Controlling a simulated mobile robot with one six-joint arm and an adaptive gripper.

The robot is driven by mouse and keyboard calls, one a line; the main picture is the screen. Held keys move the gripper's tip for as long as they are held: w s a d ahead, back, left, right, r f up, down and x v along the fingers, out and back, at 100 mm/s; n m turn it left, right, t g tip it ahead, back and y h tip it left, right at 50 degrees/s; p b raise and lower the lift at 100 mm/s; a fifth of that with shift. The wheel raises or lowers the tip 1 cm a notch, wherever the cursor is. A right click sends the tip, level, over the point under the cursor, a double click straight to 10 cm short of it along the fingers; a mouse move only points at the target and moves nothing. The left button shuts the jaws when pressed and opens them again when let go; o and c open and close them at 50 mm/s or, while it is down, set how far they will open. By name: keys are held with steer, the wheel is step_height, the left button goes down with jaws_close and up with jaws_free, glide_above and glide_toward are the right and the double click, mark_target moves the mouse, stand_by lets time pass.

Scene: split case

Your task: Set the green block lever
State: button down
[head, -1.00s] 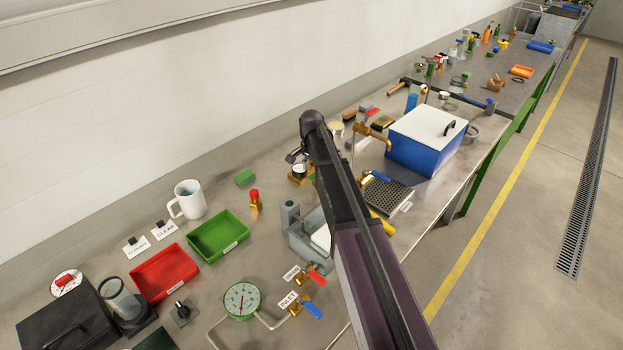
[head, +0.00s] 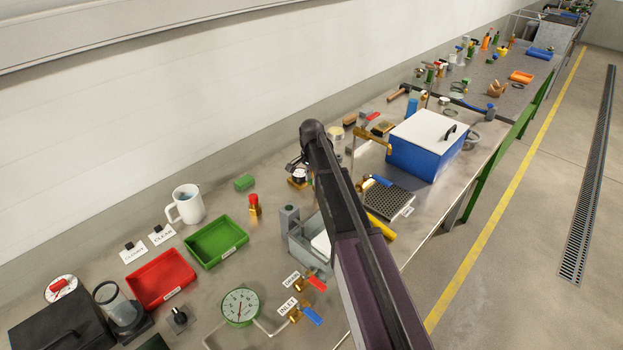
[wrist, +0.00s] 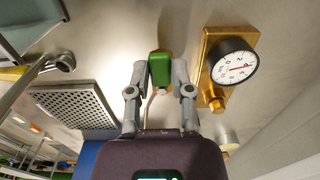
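A green block-shaped handle (wrist: 160,66) shows in the wrist view, with a small pale part at its lower end. The two fingers of my gripper (wrist: 160,80) stand one on each side of it, with the fingertips very close to its sides. I cannot tell whether they touch it or are just around it. In the head view my own arm hides my gripper and this handle.
A round gauge on a brass block (wrist: 232,62) is close on the right, and a perforated plate (wrist: 72,108) on the left.

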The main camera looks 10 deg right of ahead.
steer(key=shift+s+n, duration=0.15)
steer(key=shift+n, duration=0.15)
steer(key=n, duration=0.2)
steer(key=s+d+n, duration=0.1)
steer(key=n, duration=0.1)
steer(key=shift+d, duration=0.2)
steer(key=n, duration=0.1)
steer(key=d+n, duration=0.1)
steer(key=n, duration=0.2)
steer(key=shift+s+d, duration=0.35)
steer(key=n, duration=0.1)
steer(key=d+n, duration=0.1)
steer(key=n, duration=0.3)
steer(key=shift+w+d, duration=0.1)
steer(key=shift+d, duration=0.25)
steer(key=shift+w+d+n, duration=0.2)
steer(key=shift+d+n, duration=0.2)
steer(key=shift+n, duration=0.7)
steer(key=shift+w+d+n, duration=0.15)
steer(key=shift+d+n, duration=0.25)
steer(key=shift+n, duration=0.7)
steer(key=c, duration=0.5)
jaws_free()
